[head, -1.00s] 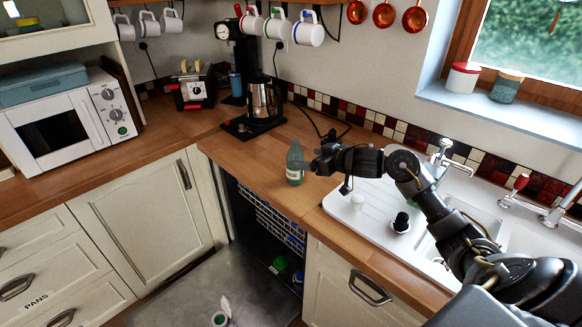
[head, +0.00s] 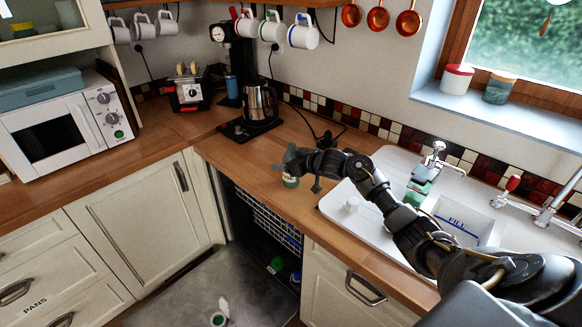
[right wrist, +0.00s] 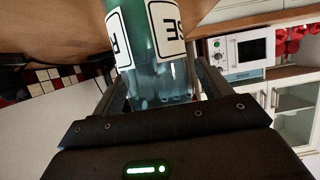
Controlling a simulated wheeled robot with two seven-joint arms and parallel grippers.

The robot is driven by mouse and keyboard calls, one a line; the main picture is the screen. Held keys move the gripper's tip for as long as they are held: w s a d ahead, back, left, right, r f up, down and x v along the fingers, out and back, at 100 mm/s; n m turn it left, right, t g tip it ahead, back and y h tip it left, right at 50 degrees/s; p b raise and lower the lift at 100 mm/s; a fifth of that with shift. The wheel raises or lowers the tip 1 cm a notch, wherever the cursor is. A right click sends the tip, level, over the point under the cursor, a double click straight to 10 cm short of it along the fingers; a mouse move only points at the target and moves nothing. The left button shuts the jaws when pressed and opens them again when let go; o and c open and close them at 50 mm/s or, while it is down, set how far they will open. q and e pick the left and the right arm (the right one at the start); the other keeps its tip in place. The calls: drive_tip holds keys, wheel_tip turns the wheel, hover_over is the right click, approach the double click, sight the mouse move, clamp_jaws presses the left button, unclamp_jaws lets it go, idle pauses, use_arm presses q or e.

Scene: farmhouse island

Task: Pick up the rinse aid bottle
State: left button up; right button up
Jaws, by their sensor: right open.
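The rinse aid bottle (head: 291,180) is a teal-green bottle with a white label, upright on the wooden counter left of the sink. My right gripper (head: 284,168) is at the bottle in the head view and hides much of its middle. In the right wrist view the bottle (right wrist: 152,45) stands between the two open fingers (right wrist: 155,90), with part of its label lettering showing. I cannot tell whether either finger touches it. My left gripper is in neither view.
The coffee maker (head: 250,110) stands behind the bottle, with the toaster (head: 190,92) to its left. The white sink (head: 460,215) lies to the right. Below the counter edge, the dishwasher rack (head: 262,222) shows in an open bay. Counter left of the bottle is clear.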

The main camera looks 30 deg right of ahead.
drive_tip(key=shift+w+a, duration=0.1)
drive_tip(key=shift+w, duration=0.05)
drive_tip(key=c, duration=1.2)
drive_tip(key=shift+r, duration=0.1)
drive_tip(key=shift+r+b, duration=0.45)
drive_tip(key=shift+r, duration=0.1)
drive_tip(key=s+a+r, duration=0.6)
drive_tip(key=s+r, duration=0.5)
drive_tip(key=s, duration=0.1)
drive_tip(key=shift+s+a+r, duration=0.15)
drive_tip(key=shift+a+r, duration=0.15)
